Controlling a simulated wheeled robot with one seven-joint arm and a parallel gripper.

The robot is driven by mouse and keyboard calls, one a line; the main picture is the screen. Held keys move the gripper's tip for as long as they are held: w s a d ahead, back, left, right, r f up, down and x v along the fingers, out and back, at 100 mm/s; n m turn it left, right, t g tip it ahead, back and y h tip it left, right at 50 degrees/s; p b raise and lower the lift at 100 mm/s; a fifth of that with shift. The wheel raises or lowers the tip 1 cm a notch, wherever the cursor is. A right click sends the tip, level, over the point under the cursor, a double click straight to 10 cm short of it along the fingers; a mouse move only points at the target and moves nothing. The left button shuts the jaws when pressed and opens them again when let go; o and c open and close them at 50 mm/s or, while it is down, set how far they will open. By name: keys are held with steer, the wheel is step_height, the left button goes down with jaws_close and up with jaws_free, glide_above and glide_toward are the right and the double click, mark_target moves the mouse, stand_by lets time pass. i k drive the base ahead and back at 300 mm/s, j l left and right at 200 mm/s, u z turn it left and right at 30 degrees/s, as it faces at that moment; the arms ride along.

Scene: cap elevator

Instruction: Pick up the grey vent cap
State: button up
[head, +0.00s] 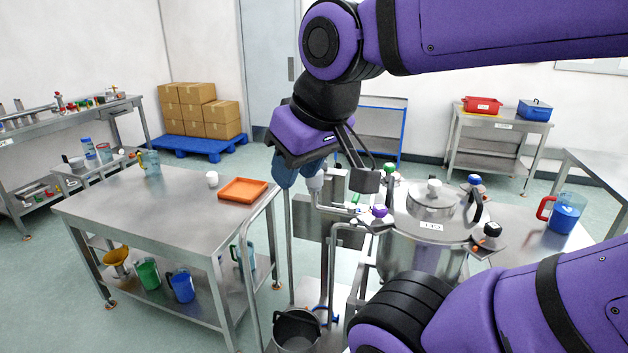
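My gripper (299,174) hangs from the purple wrist near the middle of the picture, with bluish fingers pointing down. A small pale grey cap-like piece (315,183) shows right below the right-hand finger, by the pipework; it may be the grey vent cap. I cannot tell whether the finger touches it, and the gap between the fingers is too unclear to read. Another small whitish cap-like piece (212,178) stands on the left steel table (130,205). The steel vessel (420,225) stands right of my gripper, its lid bearing a pale knob (434,186).
An orange tray (242,190) lies on the left table's right end. Purple (379,211), green, blue and black-topped fittings surround the vessel lid. Pipes and a bucket (297,330) stand below my gripper. A blue jug (566,213) with a red handle is at the right.

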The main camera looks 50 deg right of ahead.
mark_target(315, 183)
steer(key=i+z, duration=0.15)
steer(key=z, duration=1.75)
steer(key=i+j+z, duration=0.1)
steer(key=j, duration=0.7)
steer(key=i+j+z, duration=0.15)
steer(key=j, duration=0.6)
